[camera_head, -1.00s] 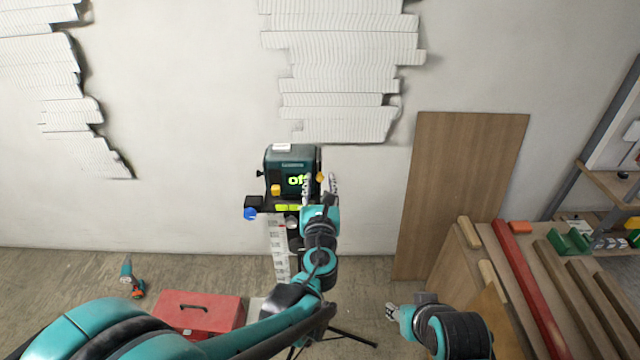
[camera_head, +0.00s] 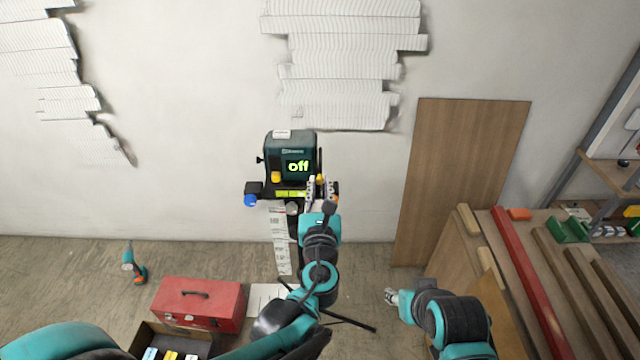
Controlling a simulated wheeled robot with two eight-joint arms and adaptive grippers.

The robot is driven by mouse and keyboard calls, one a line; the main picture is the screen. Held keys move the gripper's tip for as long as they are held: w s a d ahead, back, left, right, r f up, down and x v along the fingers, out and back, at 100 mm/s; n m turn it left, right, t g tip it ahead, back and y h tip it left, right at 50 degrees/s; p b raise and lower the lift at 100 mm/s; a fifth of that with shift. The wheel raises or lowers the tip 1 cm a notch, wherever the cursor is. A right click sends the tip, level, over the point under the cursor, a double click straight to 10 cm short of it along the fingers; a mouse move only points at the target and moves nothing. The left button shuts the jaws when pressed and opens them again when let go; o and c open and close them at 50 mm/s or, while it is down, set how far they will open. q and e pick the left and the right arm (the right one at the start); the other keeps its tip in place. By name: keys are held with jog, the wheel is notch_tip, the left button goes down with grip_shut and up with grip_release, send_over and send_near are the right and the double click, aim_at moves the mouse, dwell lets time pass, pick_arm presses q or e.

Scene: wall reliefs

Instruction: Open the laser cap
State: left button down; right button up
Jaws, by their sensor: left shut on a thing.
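The laser (camera_head: 283,158) is a dark green box on a tripod by the wall, with green "off" text on its front. A yellow knob (camera_head: 276,177) sits at its lower left front. A small yellow part (camera_head: 319,179) shows at its right side, between the fingers of my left gripper (camera_head: 321,190). That gripper is shut on this part, though the fingers hide most of the contact. I cannot tell whether this part is the cap. My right gripper (camera_head: 391,297) is low at the right, away from the laser, and its fingers are too small to read.
A blue knob (camera_head: 250,200) is left of the laser's base. A red toolbox (camera_head: 200,303) and a drill (camera_head: 132,266) are on the floor at left. A brown board (camera_head: 465,180) leans on the wall. Planks (camera_head: 530,290) fill the right side.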

pick_arm(q)
jog(key=c, duration=1.4)
grip_release()
jog(key=shift+c, duration=0.2)
jog(key=s, duration=1.2)
jog(key=a+f+n+g+y+b, duration=0.1)
jog(key=a+f+n+g+y, duration=0.15)
jog(key=a+f+n, duration=0.4)
jog(key=a+f+n+g+y+b, duration=0.15)
jog(key=a+f+n+g, duration=0.25)
jog(key=a+n, duration=0.5)
jog(key=s+a+f+n+g+h+b, duration=0.1)
jog(key=s+n, duration=0.3)
jog(key=n, duration=0.6)
jog(key=s+a+f+n+g+h+b, duration=0.1)
jog(key=s+f+n+g+h, duration=0.2)
jog(key=n, duration=0.7)
jog(key=shift+s+a+f, duration=0.15)
jog(key=shift+s+f, duration=0.55)
jog(key=shift+s, duration=0.35)
